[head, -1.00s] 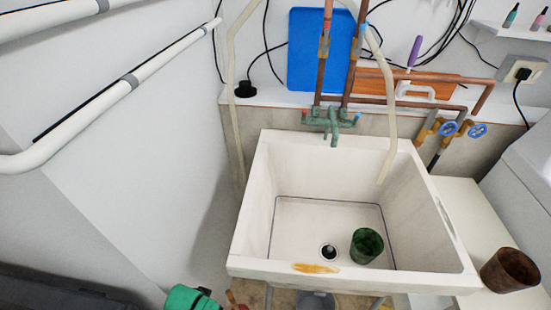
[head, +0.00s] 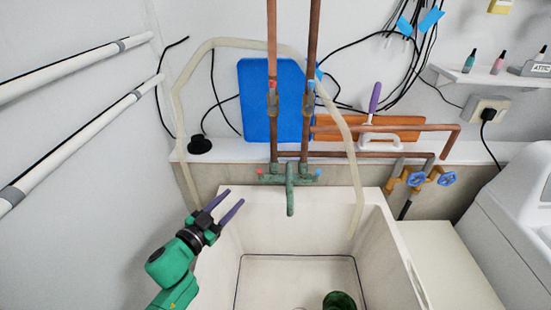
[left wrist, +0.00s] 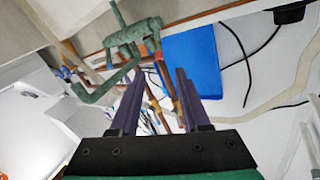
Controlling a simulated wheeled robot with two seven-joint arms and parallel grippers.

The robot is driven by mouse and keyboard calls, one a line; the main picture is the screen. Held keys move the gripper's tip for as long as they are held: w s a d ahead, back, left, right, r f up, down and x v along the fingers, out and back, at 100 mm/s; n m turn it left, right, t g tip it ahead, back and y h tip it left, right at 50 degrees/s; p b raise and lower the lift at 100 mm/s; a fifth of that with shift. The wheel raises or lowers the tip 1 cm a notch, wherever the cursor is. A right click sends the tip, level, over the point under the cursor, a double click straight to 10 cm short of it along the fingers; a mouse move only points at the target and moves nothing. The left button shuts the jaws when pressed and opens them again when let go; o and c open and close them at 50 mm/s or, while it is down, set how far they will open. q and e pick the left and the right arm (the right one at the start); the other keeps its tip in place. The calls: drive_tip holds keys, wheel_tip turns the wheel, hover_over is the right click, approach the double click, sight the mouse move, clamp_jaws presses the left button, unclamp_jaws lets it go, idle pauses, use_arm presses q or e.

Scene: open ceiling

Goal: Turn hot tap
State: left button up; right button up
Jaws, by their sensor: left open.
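A green, weathered tap (head: 290,180) is on the wall behind the sink, its spout pointing forward and down. The tap also shows in the left wrist view (left wrist: 135,38), at the upper left, beyond the fingers. My left gripper (head: 233,197) is open and empty over the sink's back left corner, left of the tap and apart from it. Its two purple fingers also show in the left wrist view (left wrist: 159,75). My right gripper is not in view.
A pale hose (head: 178,110) arches around the tap and pipes. Copper pipes (head: 312,40) rise above the tap before a blue board (head: 250,75). Blue-wheeled valves (head: 447,179) are at right. The white sink (head: 395,250) holds a green cup (head: 338,300).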

sight(260, 172)
use_arm(q)
drive_tip(key=x, duration=1.3)
drive_tip(key=shift+w+d+r+p, duration=0.15)
drive_tip(key=shift+d+r+p, duration=0.2)
drive_tip(key=shift+d, duration=0.05)
drive_tip(key=shift+r, duration=0.15)
drive_tip(key=shift+c, duration=0.6)
clamp_jaws()
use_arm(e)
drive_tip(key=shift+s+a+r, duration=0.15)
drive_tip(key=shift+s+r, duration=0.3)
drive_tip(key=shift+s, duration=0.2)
